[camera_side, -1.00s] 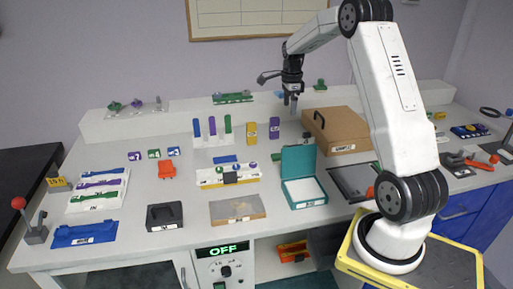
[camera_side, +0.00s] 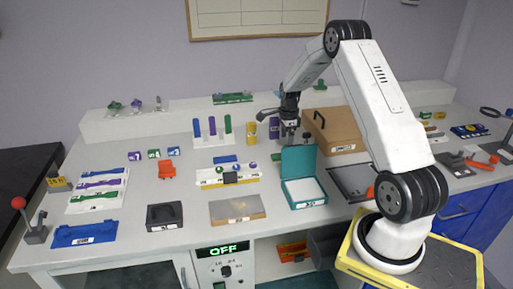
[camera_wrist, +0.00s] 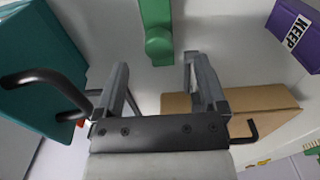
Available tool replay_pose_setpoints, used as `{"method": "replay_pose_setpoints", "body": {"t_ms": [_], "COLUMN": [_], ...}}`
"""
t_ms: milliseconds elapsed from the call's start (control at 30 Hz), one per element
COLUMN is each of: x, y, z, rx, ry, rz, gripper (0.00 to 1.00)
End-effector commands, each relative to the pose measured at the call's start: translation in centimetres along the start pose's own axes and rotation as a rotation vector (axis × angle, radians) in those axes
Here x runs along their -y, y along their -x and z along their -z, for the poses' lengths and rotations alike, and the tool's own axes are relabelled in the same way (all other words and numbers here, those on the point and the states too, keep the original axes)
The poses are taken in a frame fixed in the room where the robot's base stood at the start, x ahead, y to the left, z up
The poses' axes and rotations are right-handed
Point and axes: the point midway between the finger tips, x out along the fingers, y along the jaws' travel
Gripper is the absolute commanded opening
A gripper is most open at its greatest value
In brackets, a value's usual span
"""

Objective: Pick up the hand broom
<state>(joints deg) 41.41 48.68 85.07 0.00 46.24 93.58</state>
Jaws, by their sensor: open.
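A green object with a rounded end (camera_wrist: 156,25), which I take to be the hand broom, lies on the table at the top of the wrist view. Only part of it shows there. In the side view a small green piece of it (camera_side: 277,157) shows, the rest hidden behind the teal box's raised lid. My gripper (camera_side: 290,138) is open and empty above the table, behind the teal box. In the wrist view its two fingers (camera_wrist: 157,64) stand apart, and the green rounded end appears between and just beyond their tips.
The open teal box (camera_side: 305,193) stands close in front of the gripper. A brown box with a black handle (camera_side: 342,143) is close on the right. Purple (camera_side: 274,127) and yellow (camera_side: 251,131) blocks stand on the left. The table's front left holds trays and small parts.

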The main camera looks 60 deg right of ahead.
Motion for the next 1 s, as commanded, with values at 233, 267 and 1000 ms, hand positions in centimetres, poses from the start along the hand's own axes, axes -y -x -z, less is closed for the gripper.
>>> {"method": "replay_pose_setpoints", "body": {"t_ms": [233,267,1000], "x": [0.0,0.0,-0.1], "y": [-1.2,-1.2,-6.3], "z": [0.0,0.0,0.1], "rx": [0.0,0.0,0.0], "ry": [0.0,0.0,0.0], "rz": [0.0,0.0,0.0], "gripper": [0.91,0.91,0.91]}}
